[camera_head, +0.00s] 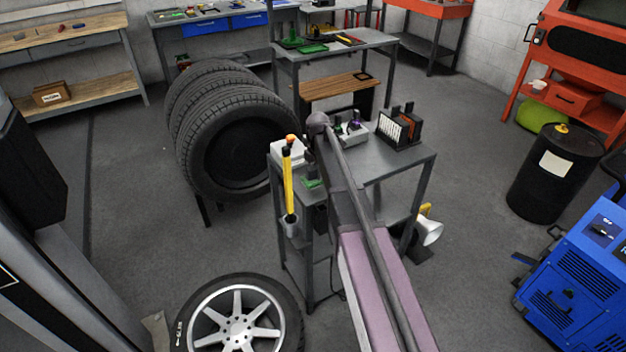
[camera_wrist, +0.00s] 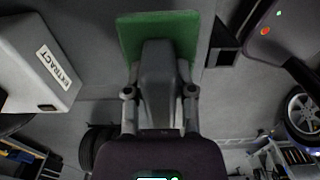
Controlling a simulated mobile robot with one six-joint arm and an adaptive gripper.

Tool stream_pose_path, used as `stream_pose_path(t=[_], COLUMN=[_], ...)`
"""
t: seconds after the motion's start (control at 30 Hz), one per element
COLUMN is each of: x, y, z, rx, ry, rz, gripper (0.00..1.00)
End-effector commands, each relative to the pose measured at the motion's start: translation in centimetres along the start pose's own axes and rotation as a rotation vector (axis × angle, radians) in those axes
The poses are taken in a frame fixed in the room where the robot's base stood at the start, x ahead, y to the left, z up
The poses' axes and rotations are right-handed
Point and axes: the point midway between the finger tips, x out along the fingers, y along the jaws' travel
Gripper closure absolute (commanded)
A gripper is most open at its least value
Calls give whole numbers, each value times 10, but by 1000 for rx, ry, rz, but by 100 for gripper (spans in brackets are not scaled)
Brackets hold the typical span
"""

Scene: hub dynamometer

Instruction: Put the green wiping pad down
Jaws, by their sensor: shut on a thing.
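The green wiping pad (camera_wrist: 186,24) is at the top middle of the wrist view, a flat green square. My gripper (camera_wrist: 160,62) is shut on it, and the fingers cover its middle. The grey surface shows behind the pad; I cannot tell whether they touch. In the head view my arm hides the gripper over the grey workbench (camera_head: 402,164). A small green patch (camera_head: 312,183) shows left of the arm there; I cannot tell whether it is this pad.
A white box marked EXTRACT (camera_wrist: 40,62) is at the left of the wrist view. On the bench, a black rack (camera_head: 400,128) stands at the right and a yellow-handled tool (camera_head: 288,185) at the left edge. Bare bench top lies below the rack.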

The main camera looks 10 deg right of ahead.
Motion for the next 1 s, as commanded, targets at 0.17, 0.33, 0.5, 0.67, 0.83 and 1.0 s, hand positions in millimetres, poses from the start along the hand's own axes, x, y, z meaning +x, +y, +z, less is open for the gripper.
stream_pose_path(t=[0.17,0.33,0.5,0.67,0.83,1.0], x=[6,22,34,37,36,37], y=[12,10,10,10,10,10], z=[-4,-4,-3,-3,-3,-3], rx=[-1,0,0,1,1,1], ry=[0,0,0,0,0,0], rz=[0,0,0,0,0,0], gripper=[100,100,100,100,100,100])
